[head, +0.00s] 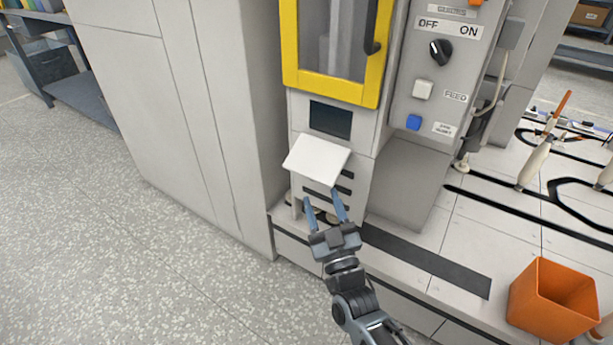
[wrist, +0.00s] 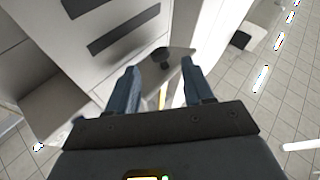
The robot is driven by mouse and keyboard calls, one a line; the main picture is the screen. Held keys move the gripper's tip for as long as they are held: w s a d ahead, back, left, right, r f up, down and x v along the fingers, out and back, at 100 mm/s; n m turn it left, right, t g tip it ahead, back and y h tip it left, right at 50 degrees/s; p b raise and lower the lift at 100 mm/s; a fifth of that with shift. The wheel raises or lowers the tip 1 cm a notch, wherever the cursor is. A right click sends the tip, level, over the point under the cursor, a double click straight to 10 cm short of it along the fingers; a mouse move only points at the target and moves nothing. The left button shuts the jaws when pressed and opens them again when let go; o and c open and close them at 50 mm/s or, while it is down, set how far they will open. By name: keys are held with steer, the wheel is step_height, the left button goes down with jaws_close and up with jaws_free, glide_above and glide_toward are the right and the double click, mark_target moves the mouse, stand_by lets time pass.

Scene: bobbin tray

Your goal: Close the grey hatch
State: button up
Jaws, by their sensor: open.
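The hatch (head: 317,160) is a pale grey flap on the front of the machine, below a dark window. It stands open, tilted out from the front. My gripper (head: 322,206) is just below the flap, in front of the slotted lower panel, with its fingers pointing up toward the machine. In the wrist view my gripper (wrist: 160,85) shows its two blue-grey fingers spread apart with nothing held between them. A small dark knob-like part (wrist: 160,55) shows beyond the fingertips. I cannot tell whether a fingertip touches the flap.
A yellow-framed door (head: 330,90) is above the hatch. A control panel (head: 435,80) with a knob and buttons is on the right. An orange bin (head: 548,320) stands at the lower right. A tall grey cabinet (head: 180,110) is on the left. The floor at left is clear.

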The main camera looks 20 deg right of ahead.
mark_target(314, 175)
steer(key=b+x, duration=0.1)
steer(key=x, duration=0.6)
steer(key=shift+w+b, duration=0.25)
steer(key=shift+b, duration=0.05)
steer(key=shift+c, duration=0.2)
jaws_close()
